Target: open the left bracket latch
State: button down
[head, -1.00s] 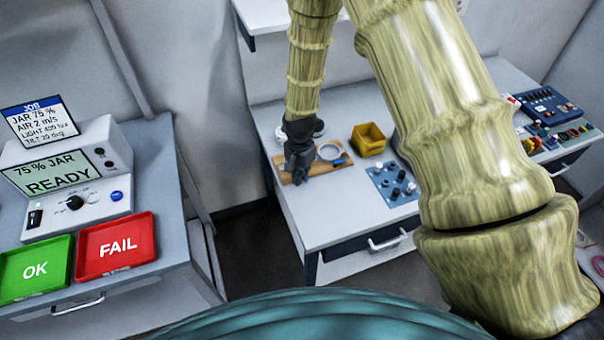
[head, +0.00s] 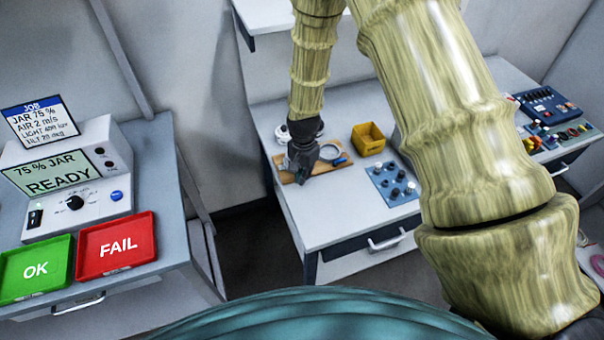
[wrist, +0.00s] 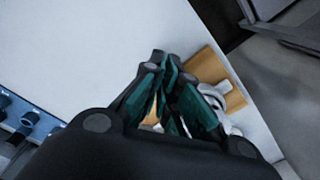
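A wooden board (head: 282,166) lies on the back bench and carries a pale ring-shaped fitting (head: 330,153) and a small blue piece (head: 341,161). I cannot make out a left bracket latch for certain. My gripper (head: 302,178) is over the board's left part, just left of the ring, and hides what is under it. In the wrist view my gripper's green-padded fingers (wrist: 162,66) come together at the tips, with nothing visible between them. The board (wrist: 233,98) and a grey-white fitting (wrist: 212,90) show behind the right finger, partly hidden.
A yellow bin (head: 368,139) and a blue panel with several knobs (head: 394,184) stand right of the board. A white round item (head: 282,133) sits behind my gripper. The bench front by the board is clear. Green and red trays (head: 115,246) are on the left bench.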

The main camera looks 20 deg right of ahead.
jog(key=shift+s+d+f, duration=0.1)
jog(key=shift+d+f, duration=0.05)
jog(key=shift+d, duration=0.35)
jog(key=shift+s+d+f, duration=0.1)
jog(key=shift+d, duration=0.4)
dwell(0.4)
jog(key=shift+w+d, duration=0.35)
jog(key=shift+d, duration=0.05)
dwell(0.5)
jog(key=shift+w+d, duration=0.1)
jog(key=shift+w, duration=0.05)
jog(key=shift+w+d, duration=0.15)
jog(key=shift+w, duration=0.1)
jog(key=shift+w+d, duration=0.2)
jog(key=shift+w, duration=0.5)
dwell(0.9)
jog(key=shift+r, duration=0.15)
jog(key=shift+w+r+p, duration=0.1)
jog(key=shift+r+p, duration=0.4)
jog(key=shift+p, duration=0.15)
jog(key=r+p, duration=0.2)
jog(key=r, duration=0.1)
jog(key=r+p, duration=0.1)
jog(key=r, duration=0.1)
jog(key=shift+s, duration=0.3)
